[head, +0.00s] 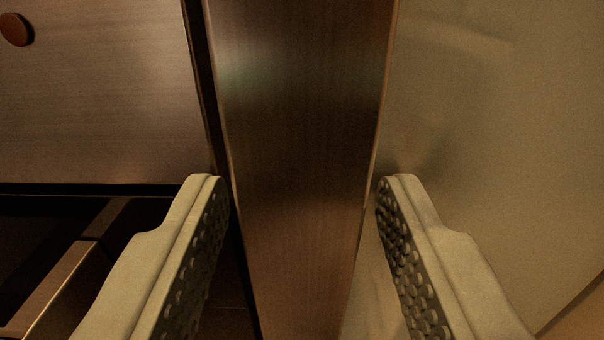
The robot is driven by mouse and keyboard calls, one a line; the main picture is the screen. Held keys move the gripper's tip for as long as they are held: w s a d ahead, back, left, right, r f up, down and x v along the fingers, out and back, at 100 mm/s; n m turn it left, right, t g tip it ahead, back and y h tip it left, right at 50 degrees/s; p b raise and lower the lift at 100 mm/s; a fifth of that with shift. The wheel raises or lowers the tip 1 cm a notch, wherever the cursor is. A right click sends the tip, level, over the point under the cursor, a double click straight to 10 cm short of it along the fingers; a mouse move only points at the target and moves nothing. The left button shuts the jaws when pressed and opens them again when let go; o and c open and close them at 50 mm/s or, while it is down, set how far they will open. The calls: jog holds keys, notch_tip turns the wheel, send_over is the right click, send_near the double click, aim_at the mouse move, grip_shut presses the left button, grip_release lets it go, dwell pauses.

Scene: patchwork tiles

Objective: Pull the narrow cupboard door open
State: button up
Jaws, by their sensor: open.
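The narrow cupboard door (300,130) is a tall brown wooden panel running from the top to the bottom of the head view. My gripper (303,190) is open, with one finger on each side of the panel in the picture. The left fingertip overlaps the dark gap at the panel's left edge. The right fingertip is beside the panel's right edge. I cannot tell whether either finger touches it. No handle shows on the visible part of the panel.
A wooden front (100,100) with a round brown knob (16,29) is at upper left. Below it, an open drawer (62,285) shows at lower left beside a dark space. A pale smooth surface (490,130) fills the right side.

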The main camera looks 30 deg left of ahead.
jog(key=shift+w, duration=0.1)
jog(key=shift+c, duration=0.3)
grip_shut()
